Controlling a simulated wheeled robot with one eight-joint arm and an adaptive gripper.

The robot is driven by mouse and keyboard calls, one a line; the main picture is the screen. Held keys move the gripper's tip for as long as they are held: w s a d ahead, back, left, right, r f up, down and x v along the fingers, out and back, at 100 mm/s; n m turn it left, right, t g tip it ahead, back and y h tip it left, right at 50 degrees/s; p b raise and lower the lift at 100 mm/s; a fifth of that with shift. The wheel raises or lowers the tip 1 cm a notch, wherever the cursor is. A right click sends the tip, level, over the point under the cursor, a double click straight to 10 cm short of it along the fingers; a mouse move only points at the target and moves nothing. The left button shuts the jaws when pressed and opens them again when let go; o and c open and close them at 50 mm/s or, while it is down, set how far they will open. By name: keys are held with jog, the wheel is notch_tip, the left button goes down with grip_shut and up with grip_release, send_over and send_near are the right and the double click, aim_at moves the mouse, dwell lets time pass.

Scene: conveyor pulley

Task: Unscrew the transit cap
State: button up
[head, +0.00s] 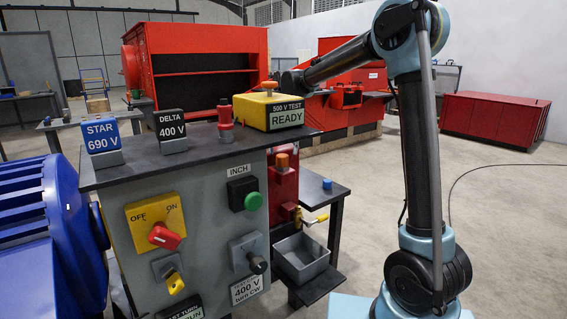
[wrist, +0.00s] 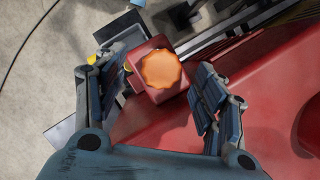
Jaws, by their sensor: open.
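The orange scalloped cap (wrist: 161,69) sits on top of a square red block (wrist: 152,97) in the wrist view. In the head view, an orange cap (head: 282,161) shows on a red housing (head: 284,192) beside the grey control cabinet. My gripper (wrist: 150,92) is open, with one finger left of the red block and one right of it. The cap shows between and beyond the fingers, with visible gaps and no clear contact. How high the fingers are above it is hard to tell.
The yellow test box (head: 270,110) reads READY on the cabinet top (head: 190,154). A blue motor (head: 40,235) stands left. Open floor (head: 510,220) lies right.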

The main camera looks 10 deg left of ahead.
jog(key=shift+v, duration=1.9)
